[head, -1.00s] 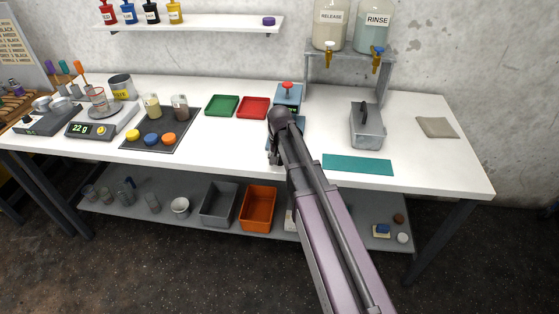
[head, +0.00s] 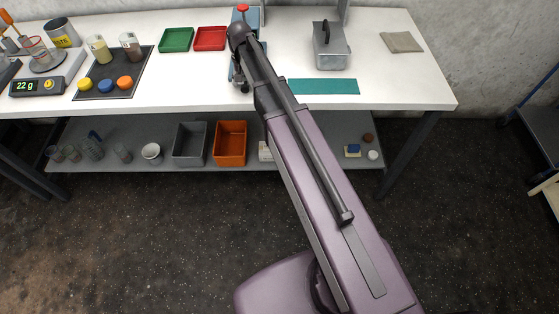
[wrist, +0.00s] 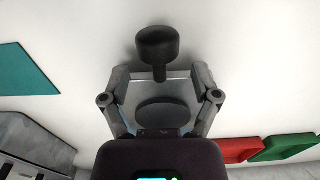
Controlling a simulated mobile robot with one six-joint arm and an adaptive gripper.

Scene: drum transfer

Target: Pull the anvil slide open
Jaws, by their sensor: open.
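The blue press (head: 248,16) with a red top knob stands at the back of the white bench, partly hidden by my arm. In the wrist view, the anvil slide shows as a pale plate (wrist: 180,88) with a dark round disc (wrist: 162,112) on it. A black knob (wrist: 158,46) on a short stem sticks out from its edge. My gripper (wrist: 161,75) is open, one finger on each side of the plate and the knob's stem, with gaps to the stem. The knob's head lies just past the fingertips. In the head view, my arm mostly hides the gripper (head: 241,82).
Green (head: 176,39) and red (head: 210,38) trays lie left of the press. A grey metal box (head: 332,57) with a handle and a teal mat (head: 324,87) lie right. A dark mat (head: 112,82) with colored caps is further left. The lower shelf holds bins.

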